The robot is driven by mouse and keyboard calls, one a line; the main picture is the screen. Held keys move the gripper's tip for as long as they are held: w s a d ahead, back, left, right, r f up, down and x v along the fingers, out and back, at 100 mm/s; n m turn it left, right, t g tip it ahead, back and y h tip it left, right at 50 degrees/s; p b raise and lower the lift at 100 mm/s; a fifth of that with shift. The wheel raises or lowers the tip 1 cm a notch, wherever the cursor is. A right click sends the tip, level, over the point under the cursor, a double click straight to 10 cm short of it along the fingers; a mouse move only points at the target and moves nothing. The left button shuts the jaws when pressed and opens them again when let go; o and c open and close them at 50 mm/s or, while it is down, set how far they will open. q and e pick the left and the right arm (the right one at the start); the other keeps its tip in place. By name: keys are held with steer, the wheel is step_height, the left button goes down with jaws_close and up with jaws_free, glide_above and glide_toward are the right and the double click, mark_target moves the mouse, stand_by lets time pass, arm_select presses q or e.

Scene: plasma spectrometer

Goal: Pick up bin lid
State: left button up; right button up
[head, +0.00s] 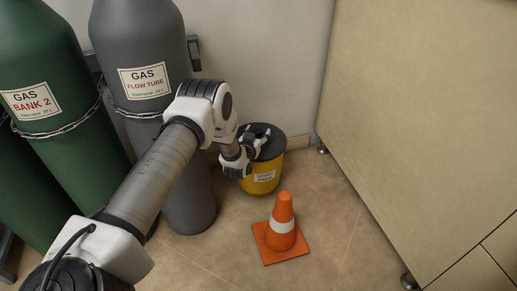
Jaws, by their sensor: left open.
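A small yellow bin (265,180) with a white label stands on the floor near the wall, right of the grey gas cylinder. Its dark round lid (273,148) sits on top. My left gripper (258,140) is over the left part of the lid, with its fingers open. Whether the fingers touch the lid cannot be told. My gripper and wrist hide the left side of the lid and bin. My right gripper is not in view.
A grey gas cylinder (186,195) and green cylinders (85,130), held by chains, stand at left. An orange cone (283,225) stands in front of the bin. A beige cabinet (430,120) closes off the right. Floor between cone and cabinet is clear.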

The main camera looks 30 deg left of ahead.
arm_select(q)
steer(key=shift+w+a+f, duration=0.15)
steer(key=shift+w+f, duration=0.05)
steer(key=shift+w, duration=0.3)
steer(key=shift+r, duration=0.2)
jaws_close()
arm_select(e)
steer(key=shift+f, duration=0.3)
arm_select(q)
steer(key=shift+r, duration=0.1)
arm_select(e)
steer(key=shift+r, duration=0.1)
